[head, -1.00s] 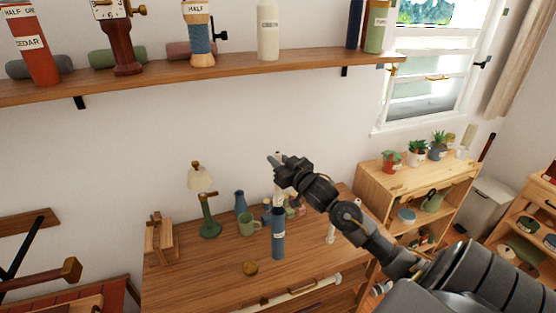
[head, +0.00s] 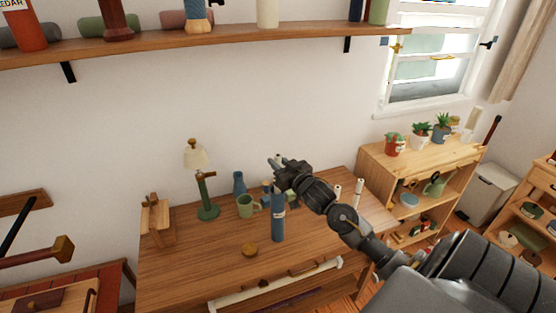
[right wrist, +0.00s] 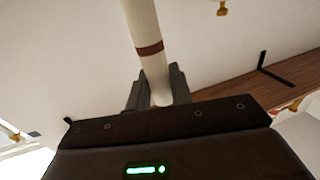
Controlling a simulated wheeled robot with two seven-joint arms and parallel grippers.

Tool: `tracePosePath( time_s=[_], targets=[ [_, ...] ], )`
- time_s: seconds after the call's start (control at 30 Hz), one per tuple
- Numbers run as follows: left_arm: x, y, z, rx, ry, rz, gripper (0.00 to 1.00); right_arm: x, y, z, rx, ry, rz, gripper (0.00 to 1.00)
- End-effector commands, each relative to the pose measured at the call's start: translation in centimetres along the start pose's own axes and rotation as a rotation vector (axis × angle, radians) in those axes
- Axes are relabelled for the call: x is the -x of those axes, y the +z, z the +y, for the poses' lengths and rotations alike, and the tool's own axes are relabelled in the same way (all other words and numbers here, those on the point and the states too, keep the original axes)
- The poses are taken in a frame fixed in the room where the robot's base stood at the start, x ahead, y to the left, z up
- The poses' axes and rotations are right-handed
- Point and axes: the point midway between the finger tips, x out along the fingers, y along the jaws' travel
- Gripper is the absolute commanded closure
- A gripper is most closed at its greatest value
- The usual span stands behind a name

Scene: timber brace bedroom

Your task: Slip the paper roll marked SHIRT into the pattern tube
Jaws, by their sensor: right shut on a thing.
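The pattern tube (head: 278,222) is a blue cylinder with a small white label, standing upright on the wooden desk. My right gripper (head: 279,165) is just above its mouth. It is shut on a white paper roll (right wrist: 142,28) with a brown band, which shows in the right wrist view running out from between the fingers (right wrist: 157,88). A short pale end of the roll shows above the fingers in the head view. The roll's lower end and the tube's mouth are hidden or too small to tell whether the roll is inside. No SHIRT marking is readable. My left gripper is not in view.
Two white rolls stand at the desk's right, one here (head: 337,197). A green mug (head: 246,207), blue vase (head: 239,183) and lamp (head: 207,200) stand left of the tube. A round brown piece (head: 250,250) lies in front. The desk's front left (head: 190,265) is clear.

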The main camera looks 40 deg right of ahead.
Motion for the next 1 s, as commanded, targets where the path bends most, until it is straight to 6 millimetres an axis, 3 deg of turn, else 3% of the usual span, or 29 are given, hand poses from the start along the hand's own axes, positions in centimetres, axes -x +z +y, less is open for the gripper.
tracePosePath(
  time_s=[0.3, 0.73, 0.77, 0.93, 1.0],
  targets=[
    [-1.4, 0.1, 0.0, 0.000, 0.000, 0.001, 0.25, 0.0, 2.3, 0.0, -0.001, 0.001, 0.000, 1.00],
    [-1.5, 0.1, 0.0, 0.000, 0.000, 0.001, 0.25, 0.0, 2.5, 0.0, -0.001, 0.000, 0.000, 1.00],
    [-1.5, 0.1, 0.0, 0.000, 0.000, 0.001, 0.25, 0.0, 2.5, 0.0, -0.001, 0.000, 0.000, 0.76],
    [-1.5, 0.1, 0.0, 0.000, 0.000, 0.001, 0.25, 0.0, 2.5, 0.0, -0.001, 0.000, 0.000, 0.53],
    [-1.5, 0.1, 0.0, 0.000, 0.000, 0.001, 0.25, 0.0, 2.5, 0.0, -0.001, 0.000, 0.000, 0.53]
  ],
)
